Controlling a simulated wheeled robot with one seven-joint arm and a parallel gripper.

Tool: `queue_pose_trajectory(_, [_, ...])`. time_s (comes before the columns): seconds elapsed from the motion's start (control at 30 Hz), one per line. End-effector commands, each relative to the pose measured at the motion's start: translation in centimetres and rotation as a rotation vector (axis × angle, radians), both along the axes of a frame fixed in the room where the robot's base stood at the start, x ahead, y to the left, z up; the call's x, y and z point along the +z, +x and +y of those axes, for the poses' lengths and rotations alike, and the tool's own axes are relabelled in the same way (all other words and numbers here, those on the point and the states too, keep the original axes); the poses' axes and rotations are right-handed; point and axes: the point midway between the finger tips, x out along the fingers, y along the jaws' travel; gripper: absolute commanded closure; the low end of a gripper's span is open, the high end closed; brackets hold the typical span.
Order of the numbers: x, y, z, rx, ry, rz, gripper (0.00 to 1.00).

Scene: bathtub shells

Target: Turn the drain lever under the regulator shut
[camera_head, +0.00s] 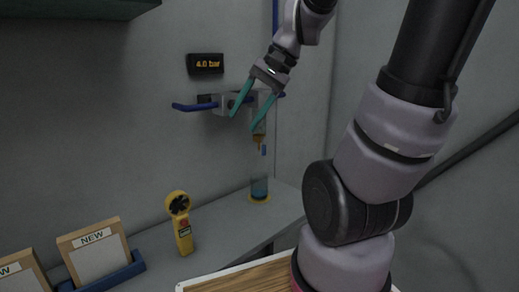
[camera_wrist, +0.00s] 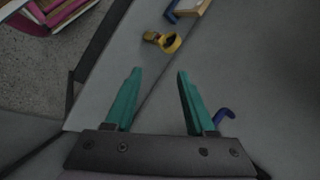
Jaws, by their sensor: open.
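The regulator (camera_head: 228,103) is a grey block on the wall, partly hidden behind my gripper. A blue handle (camera_head: 190,106) sticks out to its left; a blue bent bar (camera_wrist: 222,115) also shows beside the right finger in the wrist view. Nothing is between the fingers (camera_wrist: 158,72) in the wrist view.
A display (camera_head: 205,64) reading 4.0 bar is above the regulator. A clear cylinder with blue liquid (camera_head: 259,188) stands below on the grey bench (camera_head: 217,215). A yellow meter (camera_head: 182,222) and framed NEW cards (camera_head: 97,254) stand to the left. A dark shelf (camera_head: 75,9) overhangs the upper left.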

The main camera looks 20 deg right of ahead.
Motion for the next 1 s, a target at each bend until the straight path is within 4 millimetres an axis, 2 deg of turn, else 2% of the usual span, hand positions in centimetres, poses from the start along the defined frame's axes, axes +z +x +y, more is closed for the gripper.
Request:
queue_pose_trajectory(0.1, [-1.7,2.0,1.3,-0.074,0.198,0.165,0.45])
queue_pose_trajectory(0.27, [-3.0,5.6,2.3,-0.198,0.481,0.331,0.45])
queue_pose_trajectory(0.37, [-3.9,8.6,2.1,-0.294,0.659,0.404,0.45])
queue_pose_trajectory(0.47, [-5.0,11.9,0.9,-0.408,0.838,0.454,0.45])
queue_pose_trajectory(0.57, [-6.7,15.4,-1.2,-0.537,1.013,0.478,0.45])
queue_pose_trajectory(0.67, [-9.0,18.7,-4.1,-0.682,1.178,0.478,0.45])
queue_pose_trajectory(0.8, [-13.5,22.4,-9.6,-0.907,1.382,0.434,0.45])
queue_pose_trajectory(0.9, [-17.1,23.8,-13.6,-1.064,1.490,0.379,0.45])
queue_pose_trajectory(1.0, [-20.1,24.3,-16.9,-1.191,1.561,0.322,0.45])
